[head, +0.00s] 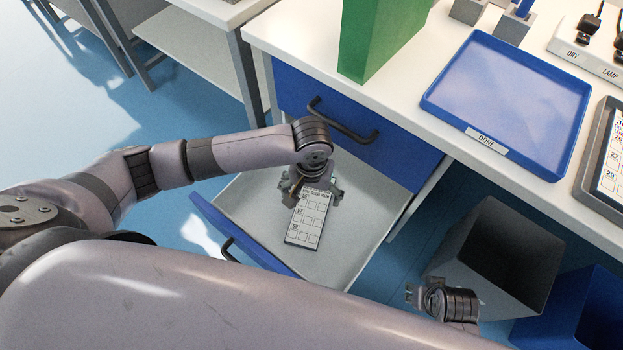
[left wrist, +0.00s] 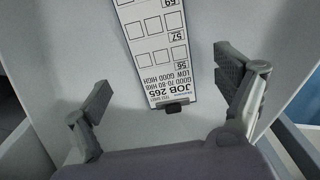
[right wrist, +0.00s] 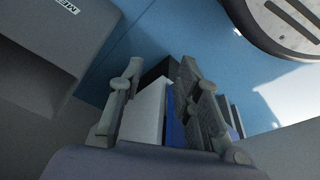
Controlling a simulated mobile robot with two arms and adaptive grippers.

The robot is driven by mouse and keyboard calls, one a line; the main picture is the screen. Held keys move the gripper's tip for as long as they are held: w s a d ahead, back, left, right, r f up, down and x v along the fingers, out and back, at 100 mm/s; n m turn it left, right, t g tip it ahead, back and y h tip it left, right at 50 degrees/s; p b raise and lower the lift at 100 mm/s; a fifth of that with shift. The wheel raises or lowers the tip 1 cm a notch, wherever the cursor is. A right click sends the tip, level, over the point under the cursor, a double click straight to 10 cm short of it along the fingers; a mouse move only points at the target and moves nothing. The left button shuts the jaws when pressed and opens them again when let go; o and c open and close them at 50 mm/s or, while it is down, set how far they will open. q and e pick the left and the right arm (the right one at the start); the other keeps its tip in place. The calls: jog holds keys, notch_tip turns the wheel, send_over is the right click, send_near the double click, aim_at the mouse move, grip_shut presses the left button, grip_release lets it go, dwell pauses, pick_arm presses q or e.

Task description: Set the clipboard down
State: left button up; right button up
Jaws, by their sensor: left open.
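The clipboard (head: 309,220), with a white job sheet and a dark clip, lies flat in the open lower drawer (head: 352,205). My left gripper (head: 312,192) is over its clip end in the head view. In the left wrist view the clipboard (left wrist: 158,45) shows between the spread fingers of the left gripper (left wrist: 165,100), with its JOB 265 heading and clip toward me; the fingers do not touch it. My right gripper (head: 424,298) is low at the right, beside a grey bin, away from the drawer. In the right wrist view the right gripper's fingers (right wrist: 165,95) stand apart with nothing held between them.
A blue tray marked DONE (head: 540,75) and a green box (head: 378,38) stand on the white bench above. A closed blue drawer with a dark handle (head: 342,122) is above the open one. A grey bin (head: 500,250) and a blue bin (head: 590,310) stand at the right.

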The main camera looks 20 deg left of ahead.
pick_arm(q)
jog(key=shift+r+p, duration=0.6)
jog(key=shift+r, duration=2.1)
pick_arm(e)
jog(key=shift+s+d+f, duration=0.1)
jog(key=shift+s+f, duration=0.2)
jog(key=shift+f, duration=0.6)
jog(key=shift+s+a+f, duration=0.1)
jog(key=shift+s+f, duration=0.15)
jog(key=shift+f, duration=0.7)
jog(key=shift+s+d+f, duration=0.1)
jog(key=shift+s+f, duration=0.2)
jog(key=shift+f, duration=0.6)
pick_arm(q)
jog(key=shift+r, duration=0.1)
